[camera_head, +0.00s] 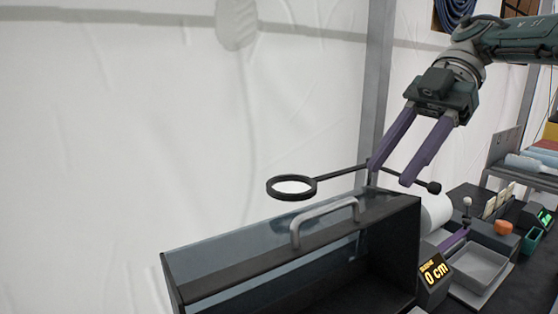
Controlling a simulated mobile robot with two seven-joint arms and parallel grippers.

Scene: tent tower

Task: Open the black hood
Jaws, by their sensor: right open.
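The black hood (396,218) is a dark box with a see-through bluish panel and a grey bar handle (324,215) on its upper part. It stands at the bottom centre, and its lower part is cut off by the frame. A dark interior shows below the panel; I cannot tell how far the panel is raised. My right gripper (390,174) has two purple fingers, spread apart and pointing down. It is above and to the right of the handle, apart from it, with nothing held. My left gripper is not in view.
A black ring on a jointed rod (291,187) hangs above the handle, its rod passing by my right fingertips. A white tent wall stands behind.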

